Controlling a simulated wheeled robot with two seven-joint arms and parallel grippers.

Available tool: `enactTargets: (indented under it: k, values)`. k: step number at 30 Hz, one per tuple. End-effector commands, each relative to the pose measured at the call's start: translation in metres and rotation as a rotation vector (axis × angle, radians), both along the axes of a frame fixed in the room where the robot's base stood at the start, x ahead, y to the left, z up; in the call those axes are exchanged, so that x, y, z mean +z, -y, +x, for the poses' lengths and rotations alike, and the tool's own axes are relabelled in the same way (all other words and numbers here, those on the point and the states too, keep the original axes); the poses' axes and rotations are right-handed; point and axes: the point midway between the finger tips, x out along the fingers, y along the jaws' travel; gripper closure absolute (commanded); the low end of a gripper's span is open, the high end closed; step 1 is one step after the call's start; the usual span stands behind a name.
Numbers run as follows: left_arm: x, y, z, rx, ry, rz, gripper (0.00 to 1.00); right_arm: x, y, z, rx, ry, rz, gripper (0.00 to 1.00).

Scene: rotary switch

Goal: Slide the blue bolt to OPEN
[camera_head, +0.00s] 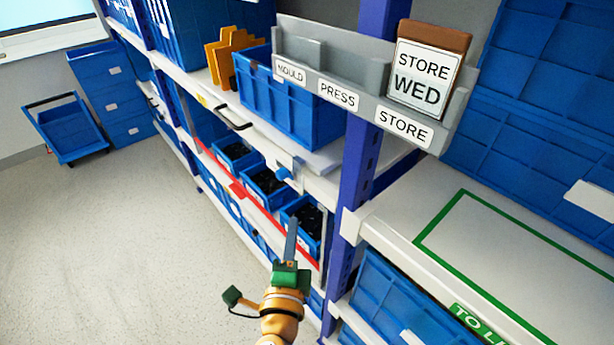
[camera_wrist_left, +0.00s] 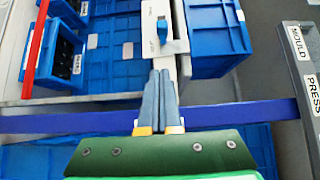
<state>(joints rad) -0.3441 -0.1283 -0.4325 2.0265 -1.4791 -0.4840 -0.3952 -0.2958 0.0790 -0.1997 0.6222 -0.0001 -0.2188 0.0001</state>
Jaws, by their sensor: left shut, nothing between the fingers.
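The blue bolt (camera_wrist_left: 162,30) is a small blue knob on a pale plate (camera_wrist_left: 154,12) in the left wrist view. The plate carries small lettering that I cannot read. In the head view the bolt (camera_head: 283,173) is small, at the front edge of the white shelf. My left gripper (camera_head: 293,222) is shut and empty, below the bolt in the head view. In the left wrist view its fingertips (camera_wrist_left: 160,73) are together, with a visible gap between them and the bolt. My right gripper is not in view.
Blue bins of dark parts (camera_head: 267,183) stand on the lower shelf behind a red strip. A blue upright post (camera_head: 362,130) stands right of the gripper. A grey rail (camera_head: 355,95) labelled MOULD, PRESS and STORE holds a STORE WED card (camera_head: 424,78).

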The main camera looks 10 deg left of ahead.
Motion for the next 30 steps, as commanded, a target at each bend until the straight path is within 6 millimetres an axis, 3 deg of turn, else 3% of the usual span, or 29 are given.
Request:
enactTargets:
  k: [6,15,21,30]
  values:
    - [0.004,-0.004,0.039,-0.001,0.001,0.001,1.0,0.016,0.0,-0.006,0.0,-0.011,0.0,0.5]
    - [0.001,-0.016,0.101,0.0,-0.002,0.001,1.0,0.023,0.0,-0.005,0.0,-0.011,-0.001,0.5]
    - [-0.001,-0.038,0.117,-0.001,-0.003,-0.001,1.0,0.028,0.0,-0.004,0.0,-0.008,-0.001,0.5]
    - [-0.002,-0.043,0.12,-0.001,-0.004,-0.003,1.0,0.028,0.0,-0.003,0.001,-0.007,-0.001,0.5]
